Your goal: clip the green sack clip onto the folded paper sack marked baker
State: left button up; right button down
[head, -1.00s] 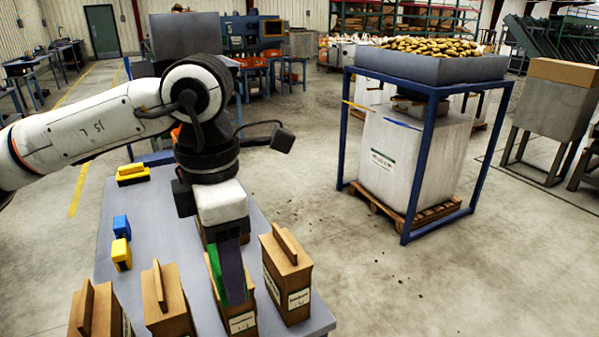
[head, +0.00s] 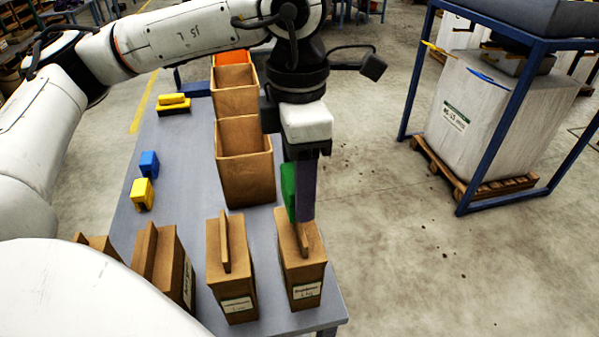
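My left gripper (head: 304,208) points down at the near right of the table and is shut on the green sack clip (head: 289,188). The clip shows at the left of the finger; the rest is hidden. Below is the rightmost brown paper sack (head: 303,272), upright with a folded top ridge and a white label. The clip is at the far end of this ridge; I cannot tell whether it touches. Other folded sacks stand to the left: one beside it (head: 232,275), another (head: 165,262) and a partly hidden one (head: 97,243). The labels are too small to read surely. My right gripper is not in view.
Open brown sacks (head: 246,165) stand behind the folded ones. Blue (head: 149,164) and yellow (head: 142,194) clips and a yellow-black item (head: 173,104) lie on the grey table (head: 185,185). A blue frame (head: 510,110) with a white bulk bag stands right, across clear floor.

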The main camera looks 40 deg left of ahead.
pick_arm(q)
jog(key=shift+f, duration=1.55)
jog(key=shift+f+b, duration=0.95)
jog(key=shift+f, duration=0.35)
jog(key=shift+s+f+b, duration=0.3)
jog(key=shift+f+b, duration=0.3)
jog(key=shift+b, duration=0.05)
jog(key=shift+d, duration=0.1)
jog(key=o, duration=1.1)
jog(key=shift+f, duration=0.1)
jog(key=shift+r, duration=0.5)
jog(key=r, duration=1)
jog(key=shift+w+r+b, duration=0.2)
jog(key=shift+r+b, duration=0.15)
jog(key=shift+r+t, duration=0.3)
jog(key=shift+r, duration=0.1)
jog(key=shift+s, duration=0.1)
